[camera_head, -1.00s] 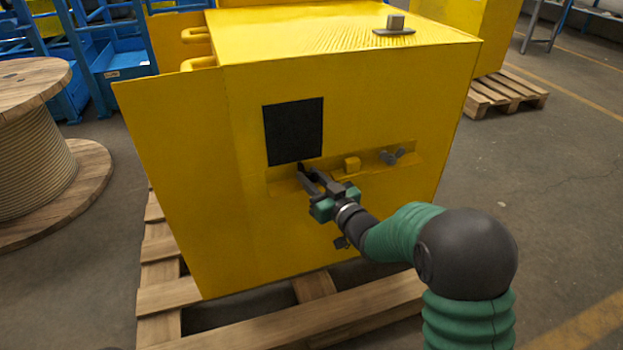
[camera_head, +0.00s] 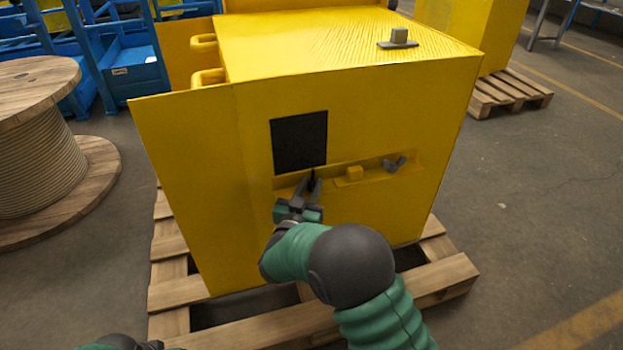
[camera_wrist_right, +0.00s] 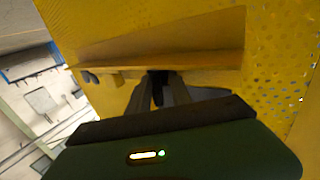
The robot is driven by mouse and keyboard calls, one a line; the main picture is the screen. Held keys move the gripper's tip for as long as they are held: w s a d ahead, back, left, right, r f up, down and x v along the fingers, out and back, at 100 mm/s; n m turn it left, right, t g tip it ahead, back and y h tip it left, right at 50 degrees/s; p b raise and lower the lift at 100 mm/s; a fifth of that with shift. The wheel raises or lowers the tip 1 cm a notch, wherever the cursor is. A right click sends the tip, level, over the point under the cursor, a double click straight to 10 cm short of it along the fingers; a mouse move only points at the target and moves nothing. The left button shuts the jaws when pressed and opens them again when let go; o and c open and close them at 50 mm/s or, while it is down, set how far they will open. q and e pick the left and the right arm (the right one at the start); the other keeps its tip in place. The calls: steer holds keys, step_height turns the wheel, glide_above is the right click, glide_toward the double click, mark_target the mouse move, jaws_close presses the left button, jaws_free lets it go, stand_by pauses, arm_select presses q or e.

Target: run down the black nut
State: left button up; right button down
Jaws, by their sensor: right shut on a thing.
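The black nut (camera_head: 311,182) is at the left end of the yellow ledge on the front of the yellow housing, just below the dark square panel. It is small and partly hidden by my fingers. My right gripper (camera_head: 305,190) is shut on it, coming from below and in front. In the right wrist view the dark nut (camera_wrist_right: 157,76) shows between the two fingertips (camera_wrist_right: 157,92), under the ledge edge. How far it is threaded cannot be told. Of my left arm only a small dark and green part shows at the bottom left; its gripper is out of sight.
A yellow block (camera_head: 354,174) and a grey wing nut (camera_head: 394,163) sit along the same ledge to the right. The dark square panel (camera_head: 299,142) is just above. The housing (camera_head: 215,190) stands on a wooden pallet (camera_head: 445,282). A cable spool (camera_head: 40,140) stands at the left.

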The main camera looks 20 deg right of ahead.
steer(key=shift+w+a+r+m+g+h+p, duration=0.1)
steer(key=shift+a+r+m+g+h+p, duration=0.05)
steer(key=shift+m+g+h+p, duration=0.35)
steer(key=c, duration=1.4)
jaws_free()
steer(key=shift+c, duration=0.2)
steer(key=shift+o, duration=0.2)
